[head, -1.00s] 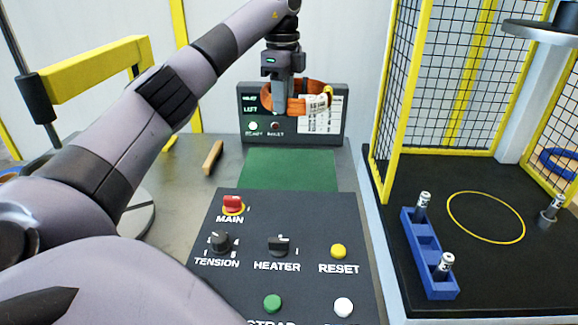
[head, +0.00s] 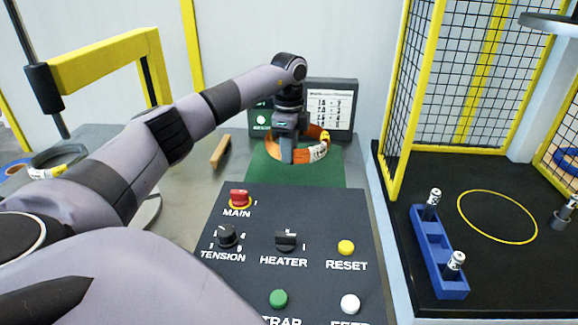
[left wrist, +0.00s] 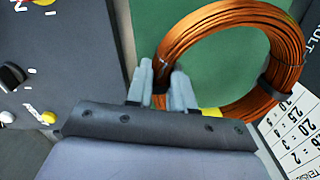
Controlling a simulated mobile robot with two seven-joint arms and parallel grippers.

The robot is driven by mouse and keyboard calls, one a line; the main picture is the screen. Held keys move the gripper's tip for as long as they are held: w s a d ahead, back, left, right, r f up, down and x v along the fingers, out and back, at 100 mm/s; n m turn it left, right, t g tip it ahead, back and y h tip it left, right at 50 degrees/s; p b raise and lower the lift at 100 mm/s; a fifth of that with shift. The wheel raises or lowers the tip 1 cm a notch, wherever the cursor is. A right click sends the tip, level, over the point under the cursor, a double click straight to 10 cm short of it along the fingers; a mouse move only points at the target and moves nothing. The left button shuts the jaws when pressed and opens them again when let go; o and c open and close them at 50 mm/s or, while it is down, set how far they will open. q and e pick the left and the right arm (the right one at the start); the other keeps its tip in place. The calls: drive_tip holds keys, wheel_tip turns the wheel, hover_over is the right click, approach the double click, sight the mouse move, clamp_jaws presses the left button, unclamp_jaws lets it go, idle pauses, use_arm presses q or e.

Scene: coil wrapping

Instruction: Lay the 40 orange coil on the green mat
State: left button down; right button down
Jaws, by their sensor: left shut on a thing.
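The orange coil (head: 318,153) is a copper-orange ring with a white label and a yellow band. My left gripper (head: 287,158) points down and is shut on the coil's near-left side. The coil lies flat, at or just above the green mat (head: 326,178); I cannot tell whether it touches. In the left wrist view the coil (left wrist: 290,50) passes between the fingers (left wrist: 163,82), with dark ties on it and the green mat (left wrist: 195,15) behind and inside the ring. The label's number is unreadable. My right gripper is not in view.
A control panel (head: 215,280) with knobs and buttons stands in front of the mat. A display board (head: 345,110) stands behind it. A wooden block (head: 220,151) lies left. A blue holder (head: 430,250) and yellow circle (head: 470,237) are on the dark right table, beside a yellow-framed mesh guard (head: 402,130).

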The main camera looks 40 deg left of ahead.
use_arm(q)
drive_tip(key=shift+w+f, duration=0.1)
drive_tip(key=shift+f, duration=2.3)
drive_tip(key=shift+r, duration=0.1)
drive_tip(key=c, duration=1)
unclamp_jaws()
drive_tip(key=shift+f, duration=0.2)
wheel_tip(320, 180, up, 12)
drive_tip(key=shift+r, duration=0.1)
drive_tip(key=shift+d, duration=0.1)
